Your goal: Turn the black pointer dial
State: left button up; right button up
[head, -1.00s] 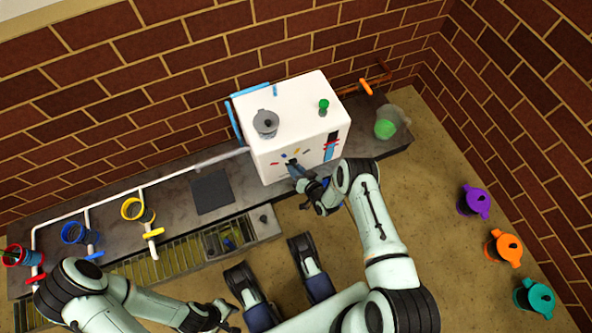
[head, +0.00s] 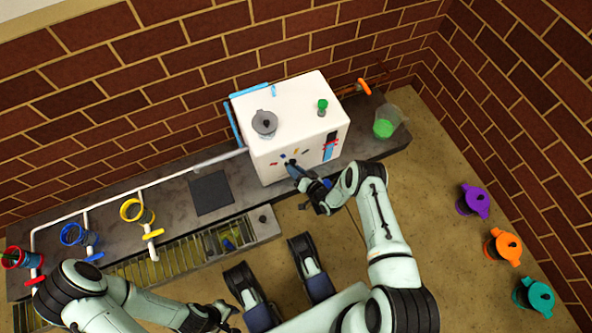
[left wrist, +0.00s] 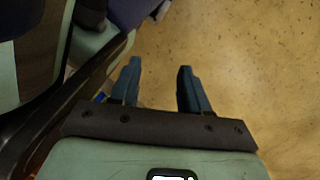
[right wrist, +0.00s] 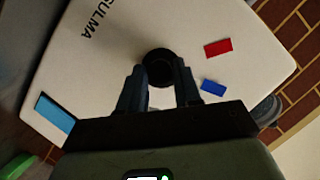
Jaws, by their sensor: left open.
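The black pointer dial (right wrist: 158,66) is on the front face of the white machine (head: 270,158). In the right wrist view it shows as a dark round knob between my fingertips, and its pointer is hidden. My right gripper (right wrist: 160,78) is closed in on the dial, one finger on each side; it also shows at the machine's front in the head view (head: 296,168). My left gripper (left wrist: 160,75) is open and empty over the floor, away from the machine. It shows low in the head view (head: 232,312).
Red (right wrist: 218,47) and blue (right wrist: 212,87) marks lie right of the dial, a light-blue one (right wrist: 54,112) lower left. A grey-lidded pot (head: 264,123) and green knob (head: 322,106) are on the machine's top. A clear container with green contents (head: 384,128) stands right of it.

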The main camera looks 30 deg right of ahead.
jog(key=shift+o, duration=1.2)
pick_arm(q)
jog(key=w+d+r+t+p, duration=0.1)
jog(key=w+r+t+p, duration=0.2)
jog(key=w+r, duration=0.3)
jog(key=w+p, duration=0.1)
jog(key=w, duration=0.2)
jog(key=shift+w+m+p, duration=0.15)
jog(key=shift+m+p, duration=0.15)
jog(key=shift+p, duration=0.1)
pick_arm(e)
jog(key=v, duration=1.3)
jog(key=shift+s, duration=0.25)
pick_arm(q)
jog(key=shift+d, duration=0.1)
